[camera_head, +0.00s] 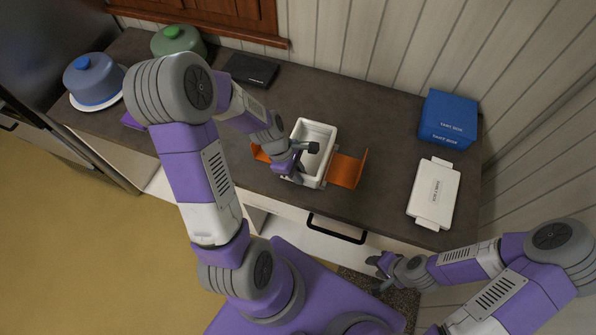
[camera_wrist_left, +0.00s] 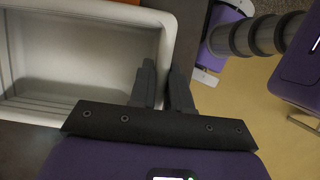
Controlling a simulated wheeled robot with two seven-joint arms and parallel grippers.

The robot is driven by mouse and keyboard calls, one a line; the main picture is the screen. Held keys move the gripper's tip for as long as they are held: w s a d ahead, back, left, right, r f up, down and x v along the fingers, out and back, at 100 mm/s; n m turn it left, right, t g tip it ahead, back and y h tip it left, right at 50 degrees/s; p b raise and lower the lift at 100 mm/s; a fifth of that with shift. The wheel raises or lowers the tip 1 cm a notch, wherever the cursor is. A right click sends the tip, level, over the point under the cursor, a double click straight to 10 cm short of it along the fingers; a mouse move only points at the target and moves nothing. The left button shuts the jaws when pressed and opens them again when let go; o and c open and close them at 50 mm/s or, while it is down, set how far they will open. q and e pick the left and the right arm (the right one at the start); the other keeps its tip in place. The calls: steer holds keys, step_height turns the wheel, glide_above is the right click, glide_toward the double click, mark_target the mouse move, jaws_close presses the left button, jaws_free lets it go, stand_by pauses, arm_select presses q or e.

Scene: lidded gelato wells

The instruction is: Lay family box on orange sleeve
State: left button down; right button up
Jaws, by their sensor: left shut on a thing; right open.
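An open, empty white family box (camera_head: 330,133) is level over the orange sleeve (camera_head: 345,171) near the counter's middle. The sleeve's flaps show on both sides of it; its middle is hidden underneath. I cannot tell if the box rests on the sleeve or hangs just above it. My left gripper (camera_head: 298,160) is shut on the box's near-left wall. In the left wrist view the box (camera_wrist_left: 75,60) shows with one finger inside its wall and one outside (camera_wrist_left: 163,85). My right gripper (camera_head: 376,266) is open and empty, below the counter's front edge.
A white lettered lid (camera_head: 434,193) lies at the counter's right, with a blue lettered box (camera_head: 449,118) behind it. A black flat item (camera_head: 250,69), a green dome (camera_head: 178,40) and a blue dome (camera_head: 92,78) stand at the left.

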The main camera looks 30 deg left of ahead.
arm_select(q)
steer(key=shift+f+b, duration=0.4)
steer(key=shift+f, duration=0.3)
stand_by(0.4)
steer(key=c, duration=1)
jaws_free()
steer(key=shift+r, duration=0.15)
steer(key=p+v, duration=0.2)
steer(key=v, duration=0.5)
steer(key=shift+a+r, duration=0.15)
